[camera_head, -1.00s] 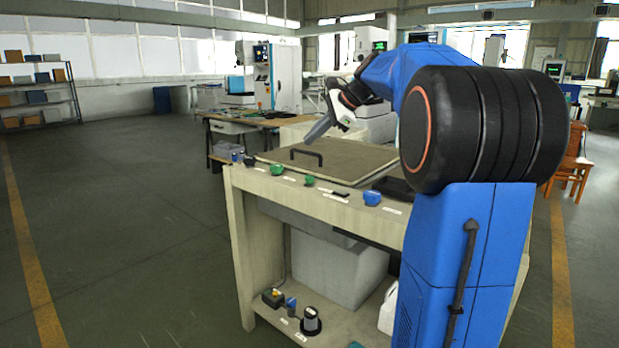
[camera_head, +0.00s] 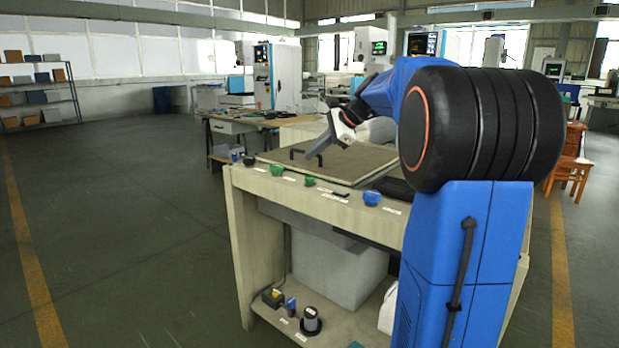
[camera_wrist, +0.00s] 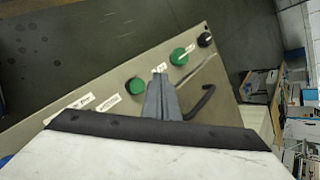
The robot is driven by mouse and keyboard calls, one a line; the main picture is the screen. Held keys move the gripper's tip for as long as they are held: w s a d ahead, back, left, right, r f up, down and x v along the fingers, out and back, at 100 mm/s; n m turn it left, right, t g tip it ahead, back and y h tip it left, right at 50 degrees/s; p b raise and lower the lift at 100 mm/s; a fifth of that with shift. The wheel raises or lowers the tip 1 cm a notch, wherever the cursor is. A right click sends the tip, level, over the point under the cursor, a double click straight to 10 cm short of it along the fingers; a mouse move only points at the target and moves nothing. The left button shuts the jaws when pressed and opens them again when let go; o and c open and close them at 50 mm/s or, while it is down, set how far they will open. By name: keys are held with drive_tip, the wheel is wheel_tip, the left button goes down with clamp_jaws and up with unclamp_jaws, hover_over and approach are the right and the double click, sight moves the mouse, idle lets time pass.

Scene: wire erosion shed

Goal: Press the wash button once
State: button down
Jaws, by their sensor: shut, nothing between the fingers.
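Two green buttons stand on the front strip of the bench: one nearer the middle (camera_head: 309,181) and one further left (camera_head: 277,169). In the wrist view they show as a green button left of my fingers (camera_wrist: 135,86) and another beyond them (camera_wrist: 178,56). White labels lie beside them, too small to read, so I cannot tell which is the wash button. My gripper (camera_head: 309,155) is shut and empty, tilted down above the bench top near the black handle (camera_head: 292,153). In the wrist view its fingers (camera_wrist: 160,82) point between the two green buttons, apparently apart from both.
A blue knob (camera_head: 372,198) sits at the right of the strip, and a dark knob (camera_head: 249,160) at its left end. The hinged bench lid (camera_head: 345,165) carries the black handle. Open floor lies left of the bench.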

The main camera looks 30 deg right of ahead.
sight(313, 177)
drive_tip(key=shift+f, duration=1.85)
drive_tip(key=shift+f, duration=0.1)
idle(0.6)
drive_tip(key=shift+f, duration=0.35)
drive_tip(key=shift+f, duration=0.5)
idle(0.8)
drive_tip(key=shift+r, duration=0.15)
idle(0.3)
drive_tip(key=shift+r, duration=0.8)
drive_tip(key=shift+r, duration=2.5)
